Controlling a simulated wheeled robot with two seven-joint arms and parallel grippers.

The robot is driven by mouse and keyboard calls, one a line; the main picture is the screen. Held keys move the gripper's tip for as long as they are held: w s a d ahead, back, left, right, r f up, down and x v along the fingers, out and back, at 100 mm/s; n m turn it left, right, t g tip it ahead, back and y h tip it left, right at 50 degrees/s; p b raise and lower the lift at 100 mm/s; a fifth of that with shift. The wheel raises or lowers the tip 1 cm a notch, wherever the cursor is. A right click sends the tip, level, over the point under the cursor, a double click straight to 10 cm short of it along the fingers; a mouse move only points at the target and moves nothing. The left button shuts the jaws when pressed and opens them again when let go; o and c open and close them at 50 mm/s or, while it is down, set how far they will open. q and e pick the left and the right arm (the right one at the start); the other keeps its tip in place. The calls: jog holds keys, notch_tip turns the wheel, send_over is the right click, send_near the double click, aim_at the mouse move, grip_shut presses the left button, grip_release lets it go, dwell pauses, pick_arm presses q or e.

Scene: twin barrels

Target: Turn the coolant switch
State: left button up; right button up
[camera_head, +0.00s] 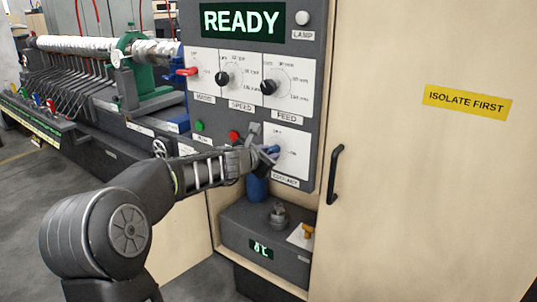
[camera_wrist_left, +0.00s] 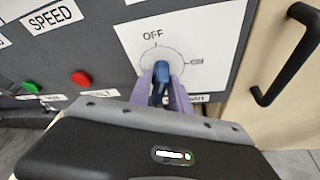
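The coolant switch (camera_wrist_left: 161,70) is a blue knob on a white plate (camera_wrist_left: 208,40) marked OFF at the upper left and ON at the right. In the head view the switch (camera_head: 273,149) is partly hidden behind my left gripper (camera_head: 264,150). In the left wrist view the purple fingers of my left gripper (camera_wrist_left: 161,78) stand on both sides of the knob, with no clear gap, so it looks shut on it. The knob's pointing direction is hard to see, but it seems nearer OFF. My right gripper is not in view.
Green (camera_head: 199,126) and red (camera_head: 234,136) buttons sit left of the switch; SPEED (camera_head: 222,79) and FEED (camera_head: 269,87) dials are above. A black door handle (camera_head: 335,174) stands out at right. A dark coolant box (camera_head: 240,225) stands below.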

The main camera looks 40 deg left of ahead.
pick_arm(q)
grip_shut()
jog(key=shift+f+m+y+b, duration=0.2)
jog(key=shift+m+y+b, duration=0.1)
jog(key=shift+b, duration=0.65)
jog(key=m+y+b, duration=0.1)
jog(key=m+b, duration=0.1)
jog(key=b, duration=0.3)
jog(key=m+t+y+b, duration=0.1)
jog(key=m+b, duration=0.2)
jog(key=b, duration=0.2)
jog(key=m+t+y+b, duration=0.1)
jog(key=m+b, duration=0.2)
jog(key=b, duration=0.2)
jog(key=shift+d+f+y, duration=0.2)
jog(key=shift+f+y, duration=0.1)
jog(key=shift+r+m+t+y+b, duration=0.2)
jog(key=shift+m+t+y+b, duration=0.1)
jog(key=shift+m+b, duration=0.65)
